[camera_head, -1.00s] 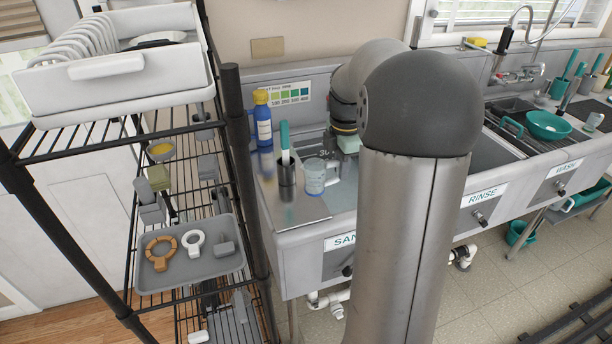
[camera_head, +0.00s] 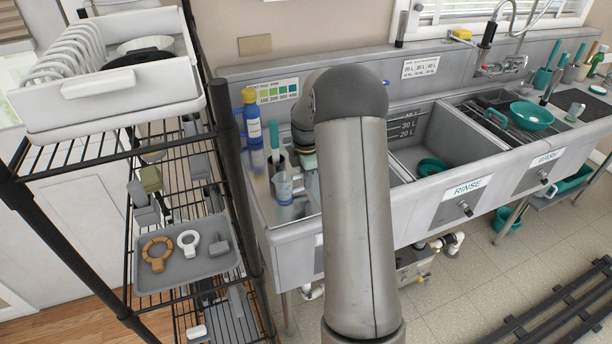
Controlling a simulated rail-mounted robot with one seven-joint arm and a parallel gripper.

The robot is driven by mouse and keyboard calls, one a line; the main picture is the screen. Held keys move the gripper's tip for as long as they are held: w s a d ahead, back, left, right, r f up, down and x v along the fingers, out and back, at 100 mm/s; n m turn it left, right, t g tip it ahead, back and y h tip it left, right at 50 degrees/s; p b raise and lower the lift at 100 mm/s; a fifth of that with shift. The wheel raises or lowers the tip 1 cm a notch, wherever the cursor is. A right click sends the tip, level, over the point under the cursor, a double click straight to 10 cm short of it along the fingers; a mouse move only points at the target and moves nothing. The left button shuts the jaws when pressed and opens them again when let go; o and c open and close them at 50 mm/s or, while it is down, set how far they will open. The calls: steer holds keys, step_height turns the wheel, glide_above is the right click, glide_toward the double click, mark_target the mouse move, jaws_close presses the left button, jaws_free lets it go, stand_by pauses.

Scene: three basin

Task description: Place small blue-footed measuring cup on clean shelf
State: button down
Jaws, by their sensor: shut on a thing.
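A small clear, blue-tinted measuring cup (camera_head: 284,189) shows in front of the dark brush holder at the sink's left end. My gripper (camera_head: 306,158) is down beside it at the upper right, partly hidden behind my grey arm. It is shut on the cup, though its fingertips are hard to make out. The cup looks upright; whether its base touches the metal deck cannot be told. A black wire rack (camera_head: 62,160) stands at the left, with several shelf levels; no label on it is readable.
On the rack are a white dish bin (camera_head: 105,105) with plates and a grey tray (camera_head: 190,272) with rings. A blue bottle (camera_head: 252,125) and a brush holder (camera_head: 277,161) stand on the deck. The sink basins (camera_head: 445,150) lie right of my arm. A dark rack post (camera_head: 232,150) borders the deck.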

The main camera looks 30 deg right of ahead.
steer(key=shift+f, duration=0.15)
steer(key=c, duration=1.4)
jaws_free()
step_height(320, 180, up, 12)
steer(key=shift+r+b, duration=0.25)
steer(key=shift+b, duration=0.6)
